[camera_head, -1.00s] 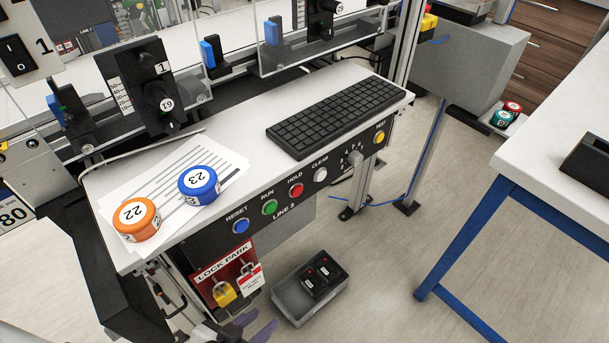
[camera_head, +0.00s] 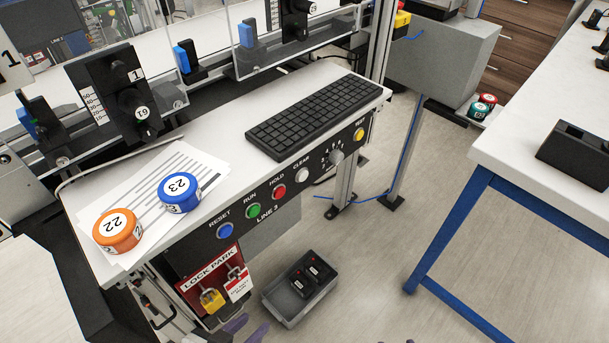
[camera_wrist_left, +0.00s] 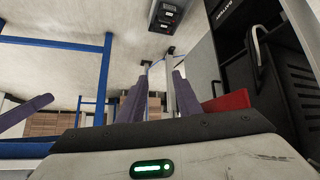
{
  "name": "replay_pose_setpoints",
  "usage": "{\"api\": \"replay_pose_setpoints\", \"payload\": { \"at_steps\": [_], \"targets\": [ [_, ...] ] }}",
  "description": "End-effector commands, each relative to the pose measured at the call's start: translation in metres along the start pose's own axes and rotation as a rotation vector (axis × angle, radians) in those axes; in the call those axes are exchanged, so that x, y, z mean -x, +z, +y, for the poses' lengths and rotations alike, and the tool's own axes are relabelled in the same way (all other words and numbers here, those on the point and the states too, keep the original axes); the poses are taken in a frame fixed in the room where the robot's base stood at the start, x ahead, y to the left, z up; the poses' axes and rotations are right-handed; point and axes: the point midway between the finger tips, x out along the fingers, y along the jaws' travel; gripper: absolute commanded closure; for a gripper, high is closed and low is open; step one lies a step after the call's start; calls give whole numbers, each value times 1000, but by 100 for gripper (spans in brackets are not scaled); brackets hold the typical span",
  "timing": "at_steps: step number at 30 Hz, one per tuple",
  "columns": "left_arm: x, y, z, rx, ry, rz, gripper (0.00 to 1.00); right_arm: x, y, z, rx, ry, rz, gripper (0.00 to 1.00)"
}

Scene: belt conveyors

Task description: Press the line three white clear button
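The white CLEAR button (camera_head: 302,174) is on the black front panel labelled LINE 3 (camera_head: 225,215), under the keyboard shelf. It sits between the red HOLD button (camera_head: 279,192) and a grey selector knob (camera_head: 336,157). Nothing covers or touches it in the head view. My left gripper (camera_head: 247,329) shows only its purple fingertips at the bottom edge, well below the panel. In the left wrist view its two purple fingers (camera_wrist_left: 161,80) stand apart with nothing between them. Of my right gripper, at most small purple bits show at the head view's bottom edge.
Blue RESET (camera_head: 225,231), green RUN (camera_head: 253,211) and yellow TEST (camera_head: 359,134) buttons share the panel. A lock board (camera_head: 210,270) hangs below. A grey bin (camera_head: 287,308) stands on the floor. A blue-legged table (camera_head: 500,150) is at right. The floor between is clear.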

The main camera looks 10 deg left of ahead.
Motion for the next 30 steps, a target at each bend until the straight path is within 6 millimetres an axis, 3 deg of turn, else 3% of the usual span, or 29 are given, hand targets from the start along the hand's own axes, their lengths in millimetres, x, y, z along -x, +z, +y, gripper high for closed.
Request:
{"api": "replay_pose_setpoints", "payload": {
  "at_steps": [2, 8, 30],
  "targets": [
    [0, 0, 0, 0, 0, 0, 69, 0, 0, 0, 0, 0, 0, 59],
    [0, 0, 0, 0, 0, 0, 100, 0, 0, 0, 0, 0, 0, 59],
    [0, 0, 0, 0, 0, 0, 100, 0, 0, 0, 0, 0, 0, 59]
  ]
}}
